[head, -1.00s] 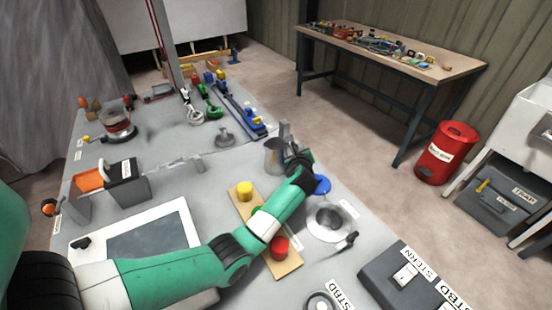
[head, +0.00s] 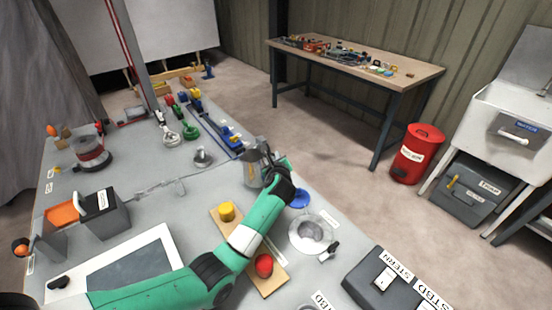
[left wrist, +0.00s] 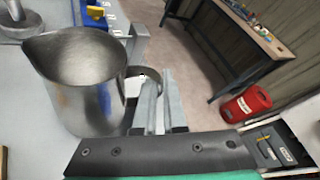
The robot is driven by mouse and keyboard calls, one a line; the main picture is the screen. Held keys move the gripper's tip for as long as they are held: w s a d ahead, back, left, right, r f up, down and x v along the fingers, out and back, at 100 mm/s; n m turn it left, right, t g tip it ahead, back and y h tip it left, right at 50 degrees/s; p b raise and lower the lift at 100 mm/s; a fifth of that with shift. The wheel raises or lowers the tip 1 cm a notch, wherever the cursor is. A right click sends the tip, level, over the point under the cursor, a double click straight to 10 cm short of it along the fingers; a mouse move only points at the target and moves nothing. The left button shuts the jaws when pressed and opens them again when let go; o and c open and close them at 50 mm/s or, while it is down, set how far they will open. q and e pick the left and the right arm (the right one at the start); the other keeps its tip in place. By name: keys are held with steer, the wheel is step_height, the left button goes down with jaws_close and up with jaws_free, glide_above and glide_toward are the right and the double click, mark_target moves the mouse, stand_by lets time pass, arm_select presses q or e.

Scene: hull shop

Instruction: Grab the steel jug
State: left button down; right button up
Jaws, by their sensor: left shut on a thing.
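The steel jug (head: 252,172) stands on the grey bench near its far right edge, beside my left wrist in the head view. In the left wrist view the jug (left wrist: 72,85) is large at the left, upright, with its spout to the left and bluish and orange tints on its side. My left gripper (left wrist: 154,100) has its two fingers close together at the jug's handle, shut on it; part of the handle loop shows behind them. In the head view my left gripper (head: 270,160) is partly hidden by the wrist. My right gripper is not in view.
A board with a yellow button (head: 227,211) and a red button (head: 264,265) lies under my left forearm. A blue disc (head: 299,198) and a round steel dish (head: 311,234) are close to the wrist. A grey weight (head: 203,157) stands left of the jug.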

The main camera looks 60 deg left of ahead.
arm_select(q)
steer(key=s+d+r+p, duration=0.7)
steer(key=s+r, duration=0.2)
steer(key=s, duration=0.2)
steer(key=shift+s+r+p, duration=0.2)
steer(key=shift+s+p, duration=0.1)
steer(key=shift+p, duration=0.1)
steer(key=shift+d, duration=0.1)
